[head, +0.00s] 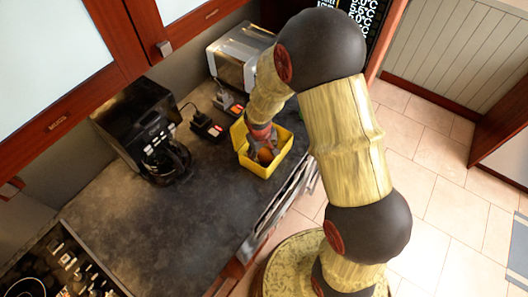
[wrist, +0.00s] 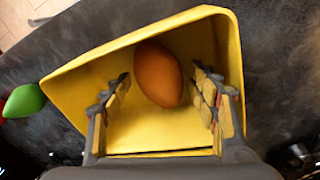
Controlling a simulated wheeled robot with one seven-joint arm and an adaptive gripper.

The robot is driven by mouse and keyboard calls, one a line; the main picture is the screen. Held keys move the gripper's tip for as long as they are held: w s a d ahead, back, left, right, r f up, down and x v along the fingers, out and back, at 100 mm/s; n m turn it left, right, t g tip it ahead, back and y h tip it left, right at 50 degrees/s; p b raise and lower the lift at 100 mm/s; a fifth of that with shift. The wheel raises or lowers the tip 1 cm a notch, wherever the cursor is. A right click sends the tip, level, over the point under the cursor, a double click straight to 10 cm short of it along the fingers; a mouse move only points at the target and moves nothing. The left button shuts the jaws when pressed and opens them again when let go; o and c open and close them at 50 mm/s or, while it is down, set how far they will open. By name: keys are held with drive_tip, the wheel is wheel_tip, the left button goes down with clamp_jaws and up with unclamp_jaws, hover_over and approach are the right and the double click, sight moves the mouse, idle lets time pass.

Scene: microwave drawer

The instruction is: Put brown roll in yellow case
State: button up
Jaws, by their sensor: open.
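The yellow case (head: 286,157) is an open-topped box on the dark countertop in the head view. In the wrist view the yellow case (wrist: 62,93) fills the middle, tilted in the picture. The brown roll (head: 265,155) is an orange-brown oval inside the case. It also shows in the wrist view (wrist: 158,73), lying in the case beyond the fingertips. My gripper (head: 262,138) reaches down into the case from above. In the wrist view my gripper (wrist: 163,95) is open, one finger on each side below the roll, and nothing is clamped between them.
A black coffee maker (head: 150,125) stands left of the case, and a silver toaster (head: 240,55) behind it. Small dark items (head: 207,125) lie near the case. A green object (wrist: 24,100) lies outside the case. The front-left counter (head: 150,230) is clear.

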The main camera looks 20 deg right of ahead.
drive_tip(key=shift+r, duration=0.1)
wheel_tip(320, 180, up, 12)
drive_tip(key=s+a+p, duration=0.1)
drive_tip(key=s, duration=0.1)
wheel_tip(320, 180, up, 15)
drive_tip(key=m+t, duration=0.2)
hover_over(262, 158)
drive_tip(key=s+d, duration=0.2)
drive_tip(key=s, duration=0.5)
drive_tip(key=s+r+t, duration=0.1)
drive_tip(key=s+r, duration=0.3)
drive_tip(key=s, duration=0.2)
drive_tip(key=s+r+m+t+y, duration=0.1)
drive_tip(key=s+r, duration=0.4)
drive_tip(key=s, duration=0.2)
drive_tip(key=shift+s+a+m, duration=0.3)
drive_tip(key=shift+a, duration=0.05)
